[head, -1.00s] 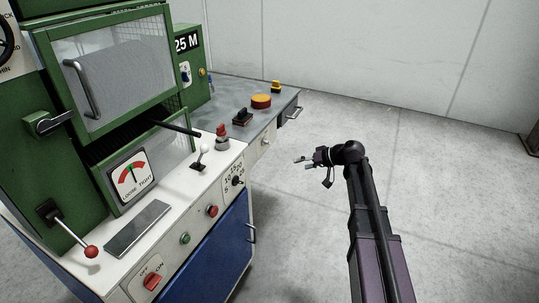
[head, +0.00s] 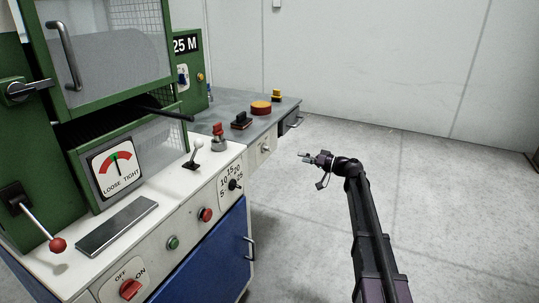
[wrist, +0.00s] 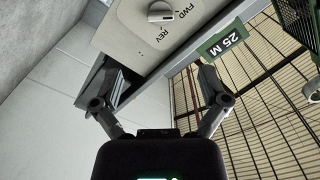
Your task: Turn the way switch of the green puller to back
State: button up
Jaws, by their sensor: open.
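The way switch (wrist: 160,12) is a pale round knob with a raised grip, cut by the top edge of the wrist view. FWD and REV are marked beside it on a light panel; which mark it points at I cannot tell. In the head view a small knob (head: 265,149) on the front below the grey top appears to be this switch. The green puller (head: 190,72) carries a 25 M sign, also in the wrist view (wrist: 225,43). My gripper (head: 304,156) is open and empty, right of the knob and apart from it. Its spread fingers show in the wrist view (wrist: 162,82).
The white console at left has a red-balled lever (head: 57,244), a white lever (head: 196,150), a dial (head: 234,184) and buttons. Floor to the right is clear.

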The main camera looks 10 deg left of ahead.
aim_at(270, 150)
jog(key=shift+a, duration=0.15)
jog(key=x, duration=1.3)
jog(key=shift+w+a, duration=0.1)
jog(key=shift+a, duration=0.2)
jog(key=c, duration=1.2)
